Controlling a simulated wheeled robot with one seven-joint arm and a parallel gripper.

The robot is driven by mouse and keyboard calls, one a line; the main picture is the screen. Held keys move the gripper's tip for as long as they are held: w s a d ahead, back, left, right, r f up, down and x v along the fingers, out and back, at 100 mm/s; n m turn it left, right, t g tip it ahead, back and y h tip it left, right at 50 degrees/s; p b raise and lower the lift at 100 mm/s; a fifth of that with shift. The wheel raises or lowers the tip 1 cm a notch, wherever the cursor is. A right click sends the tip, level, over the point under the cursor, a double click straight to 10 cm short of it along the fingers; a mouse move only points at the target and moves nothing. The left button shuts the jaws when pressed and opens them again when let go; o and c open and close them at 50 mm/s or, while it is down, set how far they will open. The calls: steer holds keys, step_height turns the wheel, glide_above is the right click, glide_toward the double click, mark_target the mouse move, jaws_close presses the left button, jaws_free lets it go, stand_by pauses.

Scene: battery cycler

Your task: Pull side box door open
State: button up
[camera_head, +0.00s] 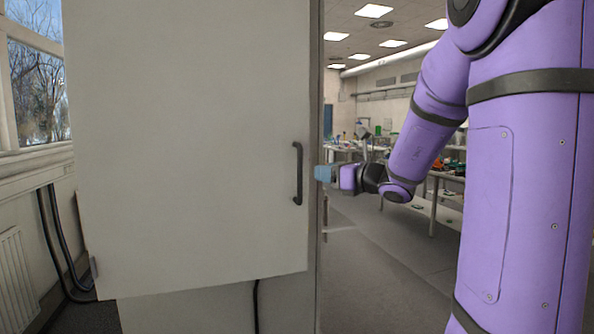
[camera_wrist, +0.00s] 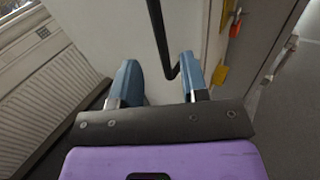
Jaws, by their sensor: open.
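The side box door (camera_head: 200,140) is a large pale grey panel filling the left and middle of the head view. Its face looks flat and closed against the box, though the gap at its edge is too small to judge. A dark upright handle (camera_head: 298,173) sits near its right edge. My gripper (camera_head: 319,173), with blue fingertips, is just right of the handle at the door's edge. In the wrist view the fingers (camera_wrist: 160,80) are apart, and the dark handle (camera_wrist: 158,35) runs down between their tips, bending in near the right finger. I cannot tell whether they touch it.
A radiator (camera_head: 14,285) and dark pipes stand at the left under a window (camera_head: 38,85). A black cable (camera_head: 256,305) hangs below the door. Red and yellow fittings (camera_wrist: 235,28) show right of the handle in the wrist view. Open floor (camera_head: 375,265) lies to the right, with workbenches behind.

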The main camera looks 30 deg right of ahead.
steer(key=x, duration=0.9)
jaws_close()
